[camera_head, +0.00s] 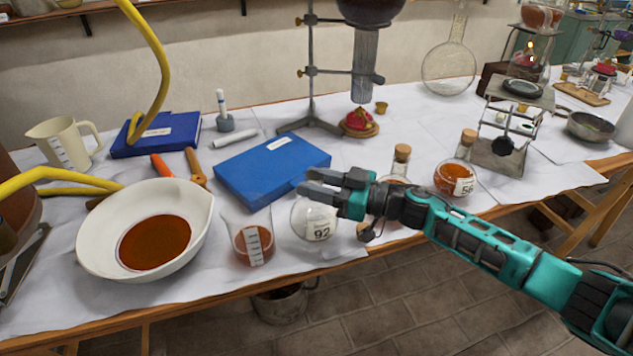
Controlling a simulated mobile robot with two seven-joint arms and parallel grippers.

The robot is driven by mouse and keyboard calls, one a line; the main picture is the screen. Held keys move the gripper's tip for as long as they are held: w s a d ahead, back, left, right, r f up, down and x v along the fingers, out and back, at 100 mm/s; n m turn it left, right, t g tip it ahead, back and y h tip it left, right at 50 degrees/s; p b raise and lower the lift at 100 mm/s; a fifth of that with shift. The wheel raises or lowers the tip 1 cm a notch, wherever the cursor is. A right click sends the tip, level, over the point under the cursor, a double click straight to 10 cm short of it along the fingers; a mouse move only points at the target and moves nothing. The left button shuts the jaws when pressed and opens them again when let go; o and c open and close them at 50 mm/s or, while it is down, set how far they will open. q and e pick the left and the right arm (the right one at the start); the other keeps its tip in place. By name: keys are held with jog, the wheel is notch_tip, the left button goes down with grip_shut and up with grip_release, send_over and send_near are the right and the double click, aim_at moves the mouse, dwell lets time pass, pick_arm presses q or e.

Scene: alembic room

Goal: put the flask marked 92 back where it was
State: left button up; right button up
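The flask marked 92 (316,225) is a round clear glass flask with a white label, in the front middle of the table. I cannot tell whether the flask touches the table. My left gripper is not in view.
A beaker of orange liquid (252,245) and a white bowl (97,240) stand left of the flask. A blue book (255,172) lies behind. A corked flask (450,180) and another, partly behind my arm, stand right. The table's front edge is close.

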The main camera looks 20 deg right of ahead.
jog(key=o, duration=0.4)
jog(key=shift+o, duration=0.2)
jog(key=shift+r, duration=0.1)
jog(key=shift+r, duration=0.2)
jog(key=v, duration=1.2)
jog(key=s+a+f+m+h, duration=0.3)
jog(key=s+f+h, duration=0.3)
jog(key=s+f, duration=0.2)
jog(key=s+a+f+m+h, duration=0.4)
jog(key=s+f+h, duration=0.2)
jog(key=f, duration=0.5)
jog(key=shift+s+a+m+g, duration=0.3)
jog(key=shift+s+a, duration=0.05)
jog(key=shift+s, duration=0.75)
